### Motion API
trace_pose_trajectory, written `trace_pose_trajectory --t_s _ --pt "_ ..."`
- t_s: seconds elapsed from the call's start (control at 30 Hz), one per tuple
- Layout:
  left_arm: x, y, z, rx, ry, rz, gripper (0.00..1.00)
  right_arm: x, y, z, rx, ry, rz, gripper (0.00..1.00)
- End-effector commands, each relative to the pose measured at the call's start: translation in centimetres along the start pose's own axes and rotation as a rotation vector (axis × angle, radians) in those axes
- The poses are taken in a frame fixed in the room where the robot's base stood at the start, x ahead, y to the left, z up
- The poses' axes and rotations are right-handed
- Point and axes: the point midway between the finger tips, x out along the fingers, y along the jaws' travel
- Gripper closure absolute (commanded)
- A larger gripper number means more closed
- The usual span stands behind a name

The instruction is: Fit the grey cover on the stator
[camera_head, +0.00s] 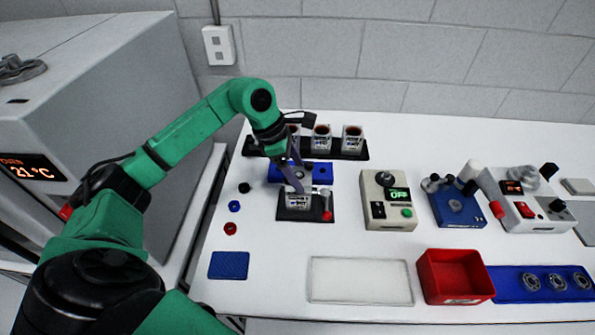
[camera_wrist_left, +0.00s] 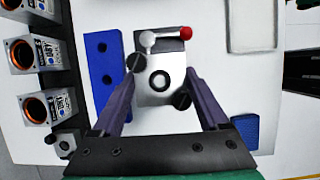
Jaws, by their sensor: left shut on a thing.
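The stator (camera_head: 297,201) is a pale printed block in the black fixture (camera_head: 285,214) at the front of my left arm. My left gripper (camera_head: 295,182) points down over it. In the left wrist view, my gripper (camera_wrist_left: 160,80) is shut on the grey cover (camera_wrist_left: 158,72), a light grey face with a black ring, with one fingertip on each side. The cover lies right over the stator's top; whether it is seated or slightly above, I cannot tell. A clamp lever with a red knob (camera_wrist_left: 185,33) is beside it. My right gripper is not in view.
A black rack (camera_head: 345,154) of stators with copper-coloured openings stands behind. A blue block with holes (camera_head: 321,173) sits between rack and fixture. A beige control box (camera_head: 388,205), a red bin (camera_head: 455,278) and a white tray (camera_head: 360,281) lie rightward. Small rings lie to the left.

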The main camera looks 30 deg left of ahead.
Motion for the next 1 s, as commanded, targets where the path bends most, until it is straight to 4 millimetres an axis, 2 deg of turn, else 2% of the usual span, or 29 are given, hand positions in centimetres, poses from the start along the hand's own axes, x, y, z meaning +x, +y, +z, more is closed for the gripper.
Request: trace_pose_trajectory --t_s 0.4,0.43,0.47,0.5,1.0 --pt "1.5 0.0 -0.6 0.0 -0.001 0.001 0.87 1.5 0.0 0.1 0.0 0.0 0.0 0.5" --pt "1.4 0.0 -0.6 0.0 -0.001 0.001 0.15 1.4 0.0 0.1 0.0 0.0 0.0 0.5" --pt "1.4 0.0 -0.5 0.0 -0.001 0.001 0.04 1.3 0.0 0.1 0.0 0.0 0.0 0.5" --pt "1.3 0.0 -0.5 0.0 -0.001 0.001 0.0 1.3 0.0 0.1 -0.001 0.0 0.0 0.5" --pt "1.4 0.0 -0.6 0.0 0.0 0.0 0.0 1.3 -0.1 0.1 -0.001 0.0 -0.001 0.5"
